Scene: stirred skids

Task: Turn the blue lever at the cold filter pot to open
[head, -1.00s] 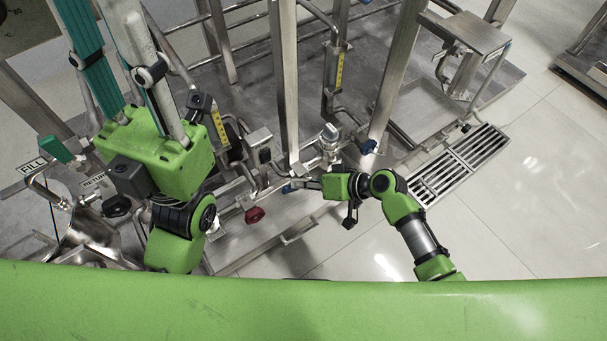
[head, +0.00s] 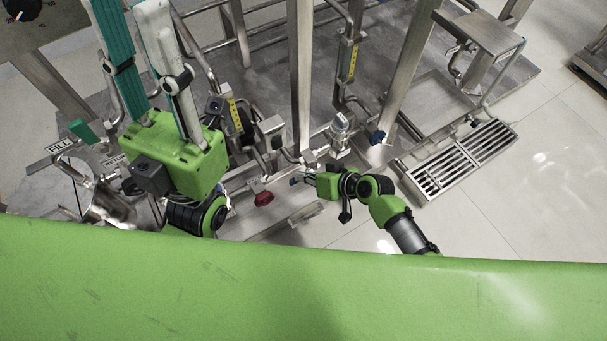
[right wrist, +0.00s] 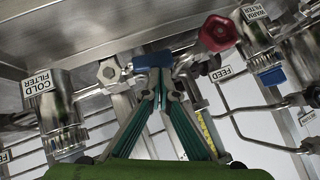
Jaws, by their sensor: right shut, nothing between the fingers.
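The cold filter pot, a shiny steel cylinder with a "COLD FILTER" label (right wrist: 40,82), is at the left of the right wrist view. The blue lever (right wrist: 152,60) is on the pipe to its right. My right gripper (right wrist: 158,78) is shut and empty, its fingertips right at the lever; I cannot tell if they touch. In the head view, the right gripper (head: 308,179) reaches in from the right, beside the blue lever (head: 294,181), which is small there. My left gripper (head: 125,12) is raised close to the camera, fingers apart, tips near the top edge.
A red handle (right wrist: 218,33) sits right of the blue lever; it also shows in the head view (head: 264,198). Another blue handle (right wrist: 272,76) is under the "WARM FILTER" label (right wrist: 255,12). Skid posts and pipes crowd the left. Open floor (head: 540,170) lies right, past a drain grate (head: 465,160).

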